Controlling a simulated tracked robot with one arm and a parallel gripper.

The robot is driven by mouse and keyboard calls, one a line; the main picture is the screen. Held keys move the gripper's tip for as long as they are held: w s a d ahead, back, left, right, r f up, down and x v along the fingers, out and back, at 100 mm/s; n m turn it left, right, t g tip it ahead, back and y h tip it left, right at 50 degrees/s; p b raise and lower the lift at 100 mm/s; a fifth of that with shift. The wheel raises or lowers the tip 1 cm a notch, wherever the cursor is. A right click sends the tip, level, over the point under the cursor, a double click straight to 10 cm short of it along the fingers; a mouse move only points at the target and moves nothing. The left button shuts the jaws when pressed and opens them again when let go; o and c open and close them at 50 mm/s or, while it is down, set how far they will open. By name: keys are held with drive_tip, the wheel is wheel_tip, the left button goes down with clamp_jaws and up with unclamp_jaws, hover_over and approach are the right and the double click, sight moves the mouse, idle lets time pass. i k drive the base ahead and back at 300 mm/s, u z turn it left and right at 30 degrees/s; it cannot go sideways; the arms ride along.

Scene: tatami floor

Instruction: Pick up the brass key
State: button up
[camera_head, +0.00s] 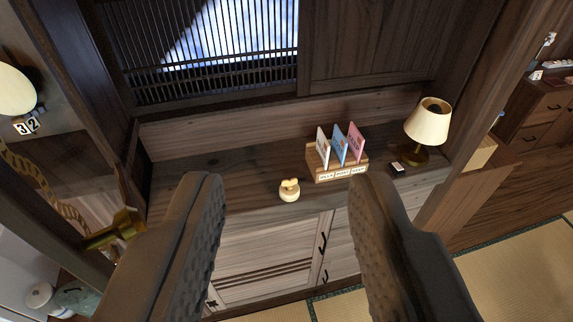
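My gripper (284,182) is open, its two dark textured fingers wide apart with nothing between them. A brass-coloured object (117,230) is at the left, just left of my left finger and beside a braided rope (40,178). It looks like a bar with a short stub; I cannot tell whether it is the brass key or a fitting. No other clear key shape shows. The wooden cabinet top (235,190) lies beyond the fingers, and parts of the scene behind the fingers are hidden.
On the cabinet stand a small cream object (289,190), a wooden card holder (325,170) with coloured cards, a small dark item (397,168) and a lamp (428,122). A dark wooden post (75,90) rises at the left. Tatami (520,270) is clear at lower right.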

sight(288, 184)
drive_tip(key=i, duration=0.45)
drive_tip(key=k, duration=1.1)
drive_tip(key=z, duration=0.85)
drive_tip(key=i, duration=1.55)
drive_tip(key=u, duration=0.3)
